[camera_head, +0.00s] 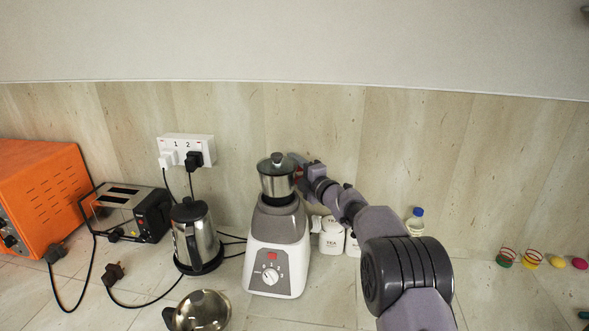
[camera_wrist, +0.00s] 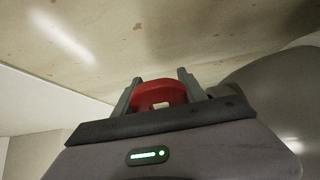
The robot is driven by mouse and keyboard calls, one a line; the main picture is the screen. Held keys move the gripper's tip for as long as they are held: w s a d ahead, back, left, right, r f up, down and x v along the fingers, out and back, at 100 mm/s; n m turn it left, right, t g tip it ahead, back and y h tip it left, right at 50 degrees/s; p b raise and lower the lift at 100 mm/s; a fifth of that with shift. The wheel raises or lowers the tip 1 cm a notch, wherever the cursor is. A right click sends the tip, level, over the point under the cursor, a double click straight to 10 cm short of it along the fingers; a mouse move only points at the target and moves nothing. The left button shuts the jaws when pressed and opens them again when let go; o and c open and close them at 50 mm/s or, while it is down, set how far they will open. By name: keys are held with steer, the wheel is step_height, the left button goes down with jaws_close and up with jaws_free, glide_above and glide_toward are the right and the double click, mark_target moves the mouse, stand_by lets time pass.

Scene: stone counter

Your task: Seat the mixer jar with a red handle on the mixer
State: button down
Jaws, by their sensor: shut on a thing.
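The mixer jar (camera_head: 276,184) is a steel jar with a lid and dark knob. My gripper (camera_head: 300,172) reaches in from the right side of the jar. In the wrist view my gripper (camera_wrist: 160,88) is shut on the red handle (camera_wrist: 158,93), which lies between its two fingers.
A steel kettle (camera_head: 194,238), a toaster (camera_head: 128,212) and an orange oven (camera_head: 42,196) stand to the left. A second steel vessel (camera_head: 203,311) is at the front. White canisters (camera_head: 331,240) and a bottle (camera_head: 414,221) are behind my arm. Cords lie on the counter.

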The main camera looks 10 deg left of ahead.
steer(key=shift+f+b, duration=0.8)
steer(key=shift+b, duration=0.05)
